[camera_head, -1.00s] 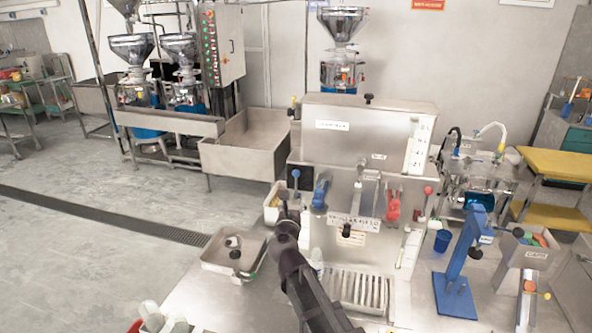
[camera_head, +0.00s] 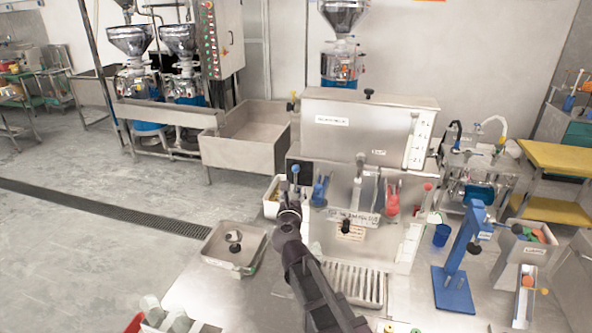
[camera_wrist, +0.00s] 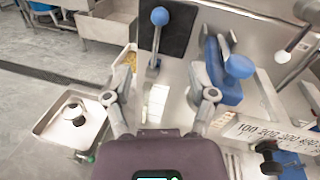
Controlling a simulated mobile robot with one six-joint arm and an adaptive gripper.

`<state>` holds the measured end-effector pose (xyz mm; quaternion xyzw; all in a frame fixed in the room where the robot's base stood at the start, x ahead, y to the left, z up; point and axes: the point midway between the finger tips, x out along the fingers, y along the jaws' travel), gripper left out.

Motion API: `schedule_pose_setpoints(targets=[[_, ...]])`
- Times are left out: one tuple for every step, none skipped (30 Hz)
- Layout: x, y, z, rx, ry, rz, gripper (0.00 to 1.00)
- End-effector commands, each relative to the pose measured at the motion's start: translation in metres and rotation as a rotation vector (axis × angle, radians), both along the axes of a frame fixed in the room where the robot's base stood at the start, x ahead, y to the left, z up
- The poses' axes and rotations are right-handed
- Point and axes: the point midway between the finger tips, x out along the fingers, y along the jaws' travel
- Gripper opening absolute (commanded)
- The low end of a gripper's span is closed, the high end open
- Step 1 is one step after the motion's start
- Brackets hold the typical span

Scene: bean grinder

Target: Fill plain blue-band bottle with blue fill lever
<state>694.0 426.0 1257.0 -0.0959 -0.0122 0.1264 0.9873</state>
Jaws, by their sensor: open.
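The blue fill lever, a blue ball on a thin rod (camera_head: 295,170), stands upright at the left of the steel filling machine's front. In the wrist view the blue ball (camera_wrist: 159,17) shows against a dark plate, ahead of my gripper and between its finger lines. My gripper (camera_head: 289,203) is just below the lever, and in the wrist view its fingers (camera_wrist: 162,78) are spread with nothing held. A blue valve part (camera_wrist: 222,72) is just right of it. A pale shape (camera_head: 315,249) sits beside my arm, mostly hidden; I cannot tell whether it is the blue-band bottle.
A steel tray (camera_head: 234,262) lies to the left on the table. Right of the lever are a red valve part (camera_head: 392,197) and a red-ball lever (camera_head: 427,188). A slotted drip tray (camera_head: 358,285), a blue cup (camera_head: 441,235) and a blue press (camera_head: 457,262) stand further right.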

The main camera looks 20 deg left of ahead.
Motion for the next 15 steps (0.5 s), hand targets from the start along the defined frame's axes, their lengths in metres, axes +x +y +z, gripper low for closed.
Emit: schedule_pose_setpoints(targets=[[0.0,0.0,0.0,0.0,0.0,0.0,0.73],[0.0,0.0,0.0,0.0,0.0,0.0,0.73],[0.0,0.0,0.0,0.0,0.0,0.0,0.73],[0.001,0.0,0.0,0.0,0.0,0.0,0.73],[0.002,0.0,0.0,0.0,0.0,-0.001,0.73],[0.003,0.001,0.0,0.0,0.0,-0.001,0.73],[0.004,0.001,0.0,0.0,0.0,-0.001,0.73],[0.005,0.002,0.0,0.0,0.0,-0.001,0.73],[0.008,0.002,0.0,0.0,0.0,-0.001,0.73],[0.01,0.003,0.0,0.0,0.0,-0.001,0.73],[0.012,0.004,0.0,0.0,0.0,-0.001,0.73],[0.016,0.005,0.0,0.0,0.0,-0.001,0.73],[0.019,0.006,0.0,0.001,0.0,-0.001,0.73],[0.022,0.007,0.0,0.001,0.0,-0.001,0.73],[0.027,0.008,0.0,0.0,0.0,-0.002,0.73]])
